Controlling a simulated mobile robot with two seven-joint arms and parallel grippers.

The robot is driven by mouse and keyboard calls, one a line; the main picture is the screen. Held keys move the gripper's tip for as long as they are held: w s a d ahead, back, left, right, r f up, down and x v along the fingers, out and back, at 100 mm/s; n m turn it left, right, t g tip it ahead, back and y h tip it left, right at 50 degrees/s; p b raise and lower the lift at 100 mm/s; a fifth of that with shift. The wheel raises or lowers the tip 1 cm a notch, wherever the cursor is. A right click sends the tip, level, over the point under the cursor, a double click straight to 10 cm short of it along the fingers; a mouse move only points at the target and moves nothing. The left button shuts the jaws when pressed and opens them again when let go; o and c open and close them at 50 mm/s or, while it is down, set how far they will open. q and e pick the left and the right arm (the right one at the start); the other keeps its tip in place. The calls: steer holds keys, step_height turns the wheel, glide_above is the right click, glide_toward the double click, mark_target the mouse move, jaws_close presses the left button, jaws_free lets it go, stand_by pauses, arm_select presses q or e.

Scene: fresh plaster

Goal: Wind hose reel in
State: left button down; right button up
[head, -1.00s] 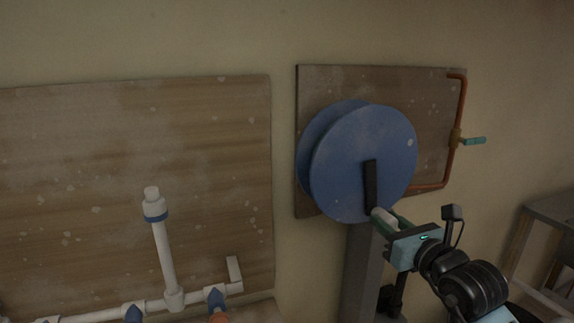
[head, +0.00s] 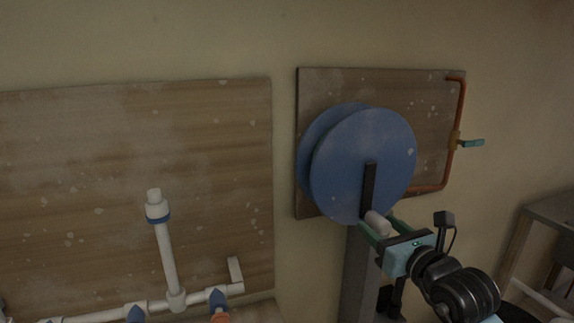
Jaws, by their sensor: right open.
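The hose reel (head: 350,135) is a pair of blue discs on a grey post (head: 361,265), in front of a wooden board. A dark crank arm (head: 369,187) runs from the disc's middle down to a pale grip knob (head: 376,221) near the lower rim. My right gripper (head: 379,223) is open, with its green fingers on either side of the knob. I cannot tell whether a finger touches it. No hose can be made out on the reel. My left gripper is not in view.
An orange-brown pipe with a teal-handled valve (head: 472,142) runs along the right edge of the reel's board (head: 430,90). White pipework (head: 167,260) with blue fittings stands before another board at left. A grey table (head: 551,215) is at far right.

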steer(key=shift+p+v, duration=0.5)
steer(key=shift+v, duration=2.15)
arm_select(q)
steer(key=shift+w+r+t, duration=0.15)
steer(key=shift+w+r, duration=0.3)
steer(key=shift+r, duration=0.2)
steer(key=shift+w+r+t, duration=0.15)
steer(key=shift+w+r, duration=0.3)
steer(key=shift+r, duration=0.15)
arm_select(e)
steer(key=v, duration=0.3)
steer(key=shift+d, duration=0.1)
